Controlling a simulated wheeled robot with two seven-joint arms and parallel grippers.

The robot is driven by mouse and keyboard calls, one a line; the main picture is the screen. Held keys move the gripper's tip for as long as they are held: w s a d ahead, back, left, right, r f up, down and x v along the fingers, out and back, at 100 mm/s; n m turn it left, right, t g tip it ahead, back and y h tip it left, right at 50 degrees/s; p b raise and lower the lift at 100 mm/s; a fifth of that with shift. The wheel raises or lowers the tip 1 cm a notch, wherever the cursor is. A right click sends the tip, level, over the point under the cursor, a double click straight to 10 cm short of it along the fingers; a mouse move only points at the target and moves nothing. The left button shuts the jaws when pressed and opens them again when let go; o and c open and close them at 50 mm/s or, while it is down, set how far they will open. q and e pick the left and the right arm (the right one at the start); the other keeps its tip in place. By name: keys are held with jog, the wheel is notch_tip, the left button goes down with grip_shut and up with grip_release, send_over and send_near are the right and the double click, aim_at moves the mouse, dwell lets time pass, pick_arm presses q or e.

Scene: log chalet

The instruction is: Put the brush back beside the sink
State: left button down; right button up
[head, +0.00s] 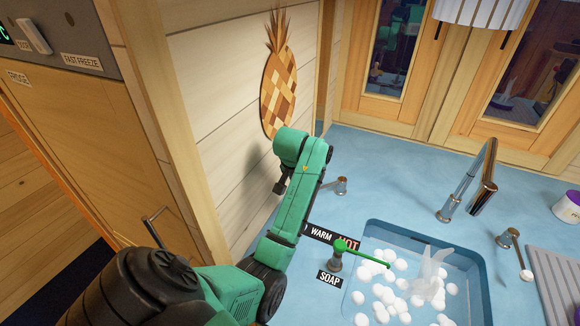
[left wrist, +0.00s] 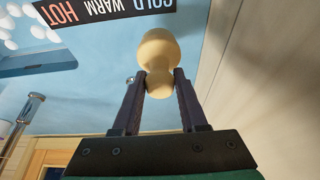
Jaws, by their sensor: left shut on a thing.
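The brush (left wrist: 158,48) shows in the left wrist view as a pale tan, rounded piece with a narrower neck. My left gripper (left wrist: 160,80) is shut on it, with one dark finger on each side. In the head view my green left arm reaches over the counter beside the log wall, and the brush is hidden there. The sink (head: 372,226) is a blue basin to the right of the arm, with white foam balls inside. My right gripper is out of view.
The soap dispenser (head: 337,262) with a green spout stands at the sink's left edge. The tap (head: 470,190) rises behind the basin. A temperature label (left wrist: 90,12) lies near the brush. Blue counter (head: 385,160) is clear behind the sink.

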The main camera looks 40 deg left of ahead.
pick_arm(q)
jog(key=a+f+p, duration=0.1)
jog(key=f, duration=0.1)
jog(key=s+a+f+p, duration=0.1)
jog(key=f, duration=0.1)
jog(key=a+f+p, duration=0.1)
jog(key=f+p, duration=0.1)
jog(key=shift+s+a, duration=0.15)
jog(key=shift+a, duration=0.05)
jog(key=shift+a+f, duration=0.15)
jog(key=shift+f, duration=0.45)
jog(key=shift+c, duration=2.2)
grip_release()
jog(key=b+v, duration=0.3)
jog(key=v, duration=0.9)
